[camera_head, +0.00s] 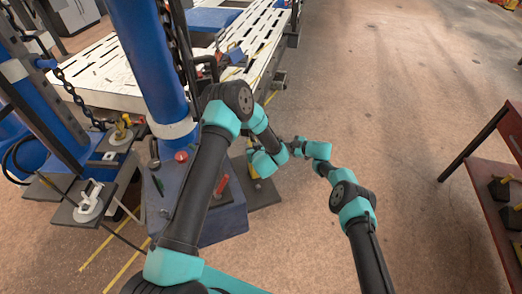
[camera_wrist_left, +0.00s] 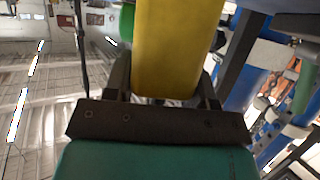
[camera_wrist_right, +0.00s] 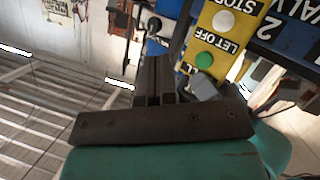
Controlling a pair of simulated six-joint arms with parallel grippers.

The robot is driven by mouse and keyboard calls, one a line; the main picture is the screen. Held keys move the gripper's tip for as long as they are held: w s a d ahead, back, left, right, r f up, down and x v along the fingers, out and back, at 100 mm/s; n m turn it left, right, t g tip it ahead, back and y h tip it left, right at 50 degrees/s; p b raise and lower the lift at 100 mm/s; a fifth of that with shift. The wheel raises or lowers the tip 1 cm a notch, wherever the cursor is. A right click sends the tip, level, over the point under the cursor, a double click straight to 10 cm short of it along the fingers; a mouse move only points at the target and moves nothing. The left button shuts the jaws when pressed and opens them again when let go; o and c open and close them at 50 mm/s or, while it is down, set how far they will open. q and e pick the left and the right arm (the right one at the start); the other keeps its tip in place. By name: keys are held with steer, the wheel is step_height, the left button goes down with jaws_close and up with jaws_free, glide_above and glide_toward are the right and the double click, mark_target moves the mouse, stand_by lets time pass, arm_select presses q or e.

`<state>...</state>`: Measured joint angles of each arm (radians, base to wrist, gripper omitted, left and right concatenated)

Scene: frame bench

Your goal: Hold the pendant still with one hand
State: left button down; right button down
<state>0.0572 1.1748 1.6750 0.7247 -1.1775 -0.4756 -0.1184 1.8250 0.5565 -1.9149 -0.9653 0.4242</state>
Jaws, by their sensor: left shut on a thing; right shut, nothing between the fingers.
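The pendant is a yellow box (camera_wrist_left: 172,45), filling the upper middle of the left wrist view. My left gripper (camera_wrist_left: 163,86) is shut on it, one finger on each side. In the right wrist view the pendant (camera_wrist_right: 228,42) shows labels reading "STOP" and "LET OFF", with a white and a green button. My right gripper (camera_wrist_right: 157,70) is shut and empty, to the left of the pendant in that view; I cannot tell whether they touch. In the head view only a small yellow part of the pendant (camera_head: 251,171) shows; my arms hide the rest.
A blue column (camera_head: 150,60) with a hanging chain stands at left. A white slotted frame bench (camera_head: 100,72) lies behind it. A dark red table (camera_head: 484,190) stands at far right. The floor (camera_head: 400,90) between is clear. A blue panel (camera_wrist_right: 290,35) with lettering is beside the pendant.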

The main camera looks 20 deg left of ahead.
steer(key=shift+s+a, duration=0.1)
steer(key=shift+a, duration=0.05)
steer(key=s+a, duration=0.5)
steer(key=a, duration=0.1)
steer(key=shift+a, duration=0.35)
stand_by(0.4)
steer(key=shift+s+a, duration=0.15)
stand_by(1.9)
steer(key=shift+s+a, duration=0.15)
steer(key=shift+a, duration=0.05)
steer(key=shift+s+a, duration=0.35)
steer(key=shift+a, duration=0.05)
stand_by(2.4)
stand_by(0.5)
steer(key=shift+w+d, duration=0.6)
steer(key=shift+d, duration=0.15)
